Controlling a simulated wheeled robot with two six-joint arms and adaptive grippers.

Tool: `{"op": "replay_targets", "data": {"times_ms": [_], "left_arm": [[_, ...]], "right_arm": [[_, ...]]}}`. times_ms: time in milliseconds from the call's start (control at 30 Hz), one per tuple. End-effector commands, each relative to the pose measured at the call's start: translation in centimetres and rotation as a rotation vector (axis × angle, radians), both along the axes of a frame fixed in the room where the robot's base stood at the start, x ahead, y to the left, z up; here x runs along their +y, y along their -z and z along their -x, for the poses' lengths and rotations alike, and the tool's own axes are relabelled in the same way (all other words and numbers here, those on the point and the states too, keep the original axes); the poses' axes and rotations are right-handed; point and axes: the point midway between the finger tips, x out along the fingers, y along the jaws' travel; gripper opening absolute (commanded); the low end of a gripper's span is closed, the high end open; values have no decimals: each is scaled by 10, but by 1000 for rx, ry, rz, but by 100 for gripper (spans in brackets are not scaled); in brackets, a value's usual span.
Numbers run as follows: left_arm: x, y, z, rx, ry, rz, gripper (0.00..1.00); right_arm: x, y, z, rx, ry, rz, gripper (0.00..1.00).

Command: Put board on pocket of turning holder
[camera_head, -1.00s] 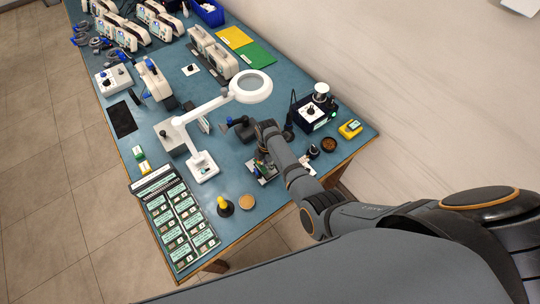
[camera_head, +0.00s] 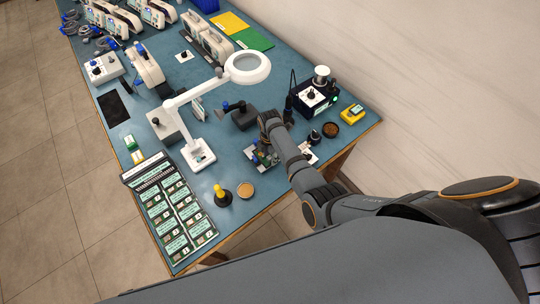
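My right arm reaches in from the right, and its wrist is bent over the middle of the blue table. My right gripper (camera_head: 263,147) seems to be below the wrist, largely hidden by my arm; its fingers are too small to read. A small green and grey item (camera_head: 262,157), which looks like a circuit board or a fixture with one, is right below it. I cannot tell whether they touch. A dark jointed piece (camera_head: 241,117) left of the wrist may be the turning holder; its pocket cannot be made out. My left gripper is out of view.
A white magnifier lamp (camera_head: 247,68) stands left of and behind the wrist. A yellow-topped bottle (camera_head: 221,195), a round tan disc (camera_head: 245,190) and a labelled green rack (camera_head: 172,215) are nearer. A black control box (camera_head: 313,98) stands to the right.

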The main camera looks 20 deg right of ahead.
Motion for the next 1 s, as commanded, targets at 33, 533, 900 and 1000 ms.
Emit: {"op": "replay_targets", "data": {"times_ms": [33,533,900,1000], "left_arm": [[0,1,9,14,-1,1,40],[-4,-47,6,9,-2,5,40],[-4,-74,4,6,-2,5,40],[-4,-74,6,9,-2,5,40]], "right_arm": [[0,0,0,0,0,0,43],[0,-46,0,0,0,1,43],[0,-107,-1,-3,-1,1,43],[0,-116,-1,-2,-1,2,43]]}}
